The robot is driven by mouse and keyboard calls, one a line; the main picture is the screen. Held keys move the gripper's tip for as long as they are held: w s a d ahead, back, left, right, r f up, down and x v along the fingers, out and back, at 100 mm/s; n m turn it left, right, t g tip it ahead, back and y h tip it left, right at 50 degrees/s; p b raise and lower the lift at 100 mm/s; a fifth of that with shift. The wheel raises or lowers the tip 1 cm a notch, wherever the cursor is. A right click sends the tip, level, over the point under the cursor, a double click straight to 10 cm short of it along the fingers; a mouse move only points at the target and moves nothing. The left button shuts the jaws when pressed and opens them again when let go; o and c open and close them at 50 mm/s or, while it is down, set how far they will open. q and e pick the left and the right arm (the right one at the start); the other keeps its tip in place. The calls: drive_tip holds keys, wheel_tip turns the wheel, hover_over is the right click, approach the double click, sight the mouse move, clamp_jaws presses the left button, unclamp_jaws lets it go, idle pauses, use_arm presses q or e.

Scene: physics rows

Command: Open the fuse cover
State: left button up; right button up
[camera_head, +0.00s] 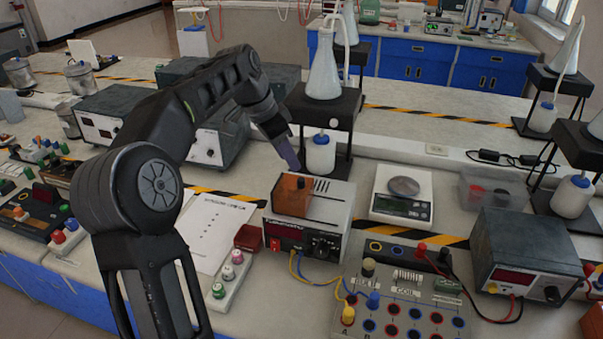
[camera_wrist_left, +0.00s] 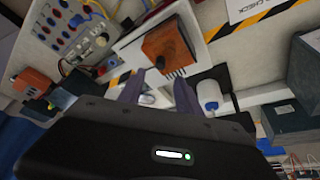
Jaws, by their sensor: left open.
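An orange box-shaped cover (camera_head: 292,196) with a dark knob-like part sits on top of a grey power unit (camera_head: 325,208) with a vented lid. The cover also shows in the left wrist view (camera_wrist_left: 165,48), ahead of the fingers. I take it to be the fuse cover; it looks closed. My left gripper (camera_head: 289,158) points down just above and behind it. In the left wrist view its two fingers (camera_wrist_left: 160,90) are apart with nothing held between them. A small gap to the cover seems to remain. My right gripper is in neither view.
A black stand with a flask (camera_head: 324,70) rises right behind the gripper. A scale (camera_head: 402,195) stands to the right, a wired coil board (camera_head: 405,300) in front, and a paper sheet (camera_head: 212,230) to the left. Blue and yellow leads hang from the unit's front.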

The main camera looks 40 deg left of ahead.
sight(300, 179)
use_arm(q)
drive_tip(key=shift+p+x, duration=0.5)
drive_tip(key=shift+x, duration=3.55)
drive_tip(key=shift+c, duration=0.5)
clamp_jaws()
